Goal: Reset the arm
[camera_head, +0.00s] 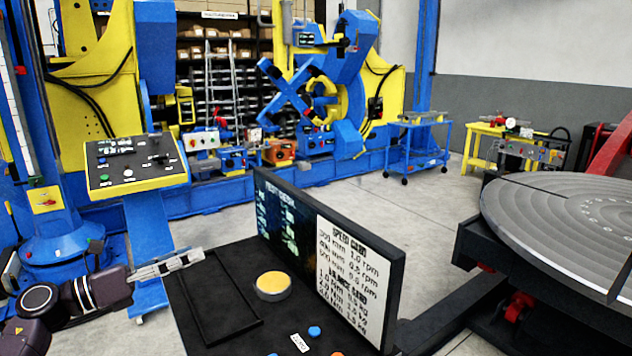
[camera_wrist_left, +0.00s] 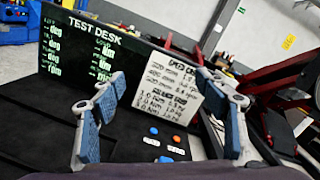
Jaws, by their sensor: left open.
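My left gripper (camera_head: 182,260) reaches in from the left in the head view, by the left edge of the black test desk (camera_head: 225,262). In the left wrist view its two blue-padded fingers (camera_wrist_left: 170,88) stand wide apart with nothing between them. Beyond them is the desk's display panel (camera_head: 330,255) with a speed chart, which also shows in the left wrist view (camera_wrist_left: 100,52). My right gripper is not in view.
A large grey turntable (camera_head: 568,218) stands at the right. A sloped control panel (camera_head: 135,165) stands at the left. Behind is the blue and yellow positioner (camera_head: 325,90). A blue cart (camera_head: 418,145) and yellow bench (camera_head: 490,148) stand farther back; the floor (camera_head: 400,200) between is clear.

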